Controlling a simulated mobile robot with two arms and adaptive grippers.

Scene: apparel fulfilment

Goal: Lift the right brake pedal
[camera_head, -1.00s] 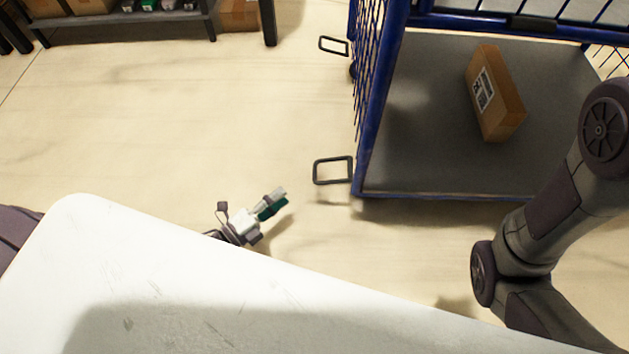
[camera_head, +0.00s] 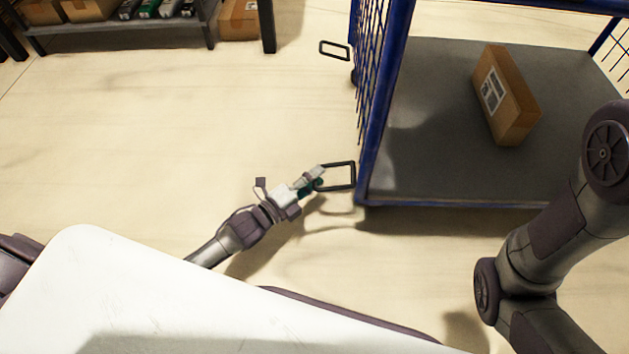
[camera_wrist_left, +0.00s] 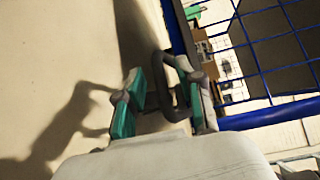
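A dark rectangular brake pedal loop (camera_head: 349,164) sticks out from the near left corner of the blue cage cart (camera_head: 372,150). A second similar loop (camera_head: 334,50) sticks out from the cart's far left corner. My left gripper (camera_head: 318,177), with green finger pads, has its tips at the left end of the near loop. In the left wrist view my left gripper (camera_wrist_left: 160,80) is open, with part of the loop (camera_wrist_left: 164,92) between its fingers, close to the right finger. I cannot tell whether they touch. My right gripper is out of view; only my right arm shows.
A cardboard box (camera_head: 506,95) lies on the cart's grey deck (camera_head: 430,110). A dark shelf (camera_head: 130,32) with boxes and packages stands at the far left. The pale floor left of the cart is clear.

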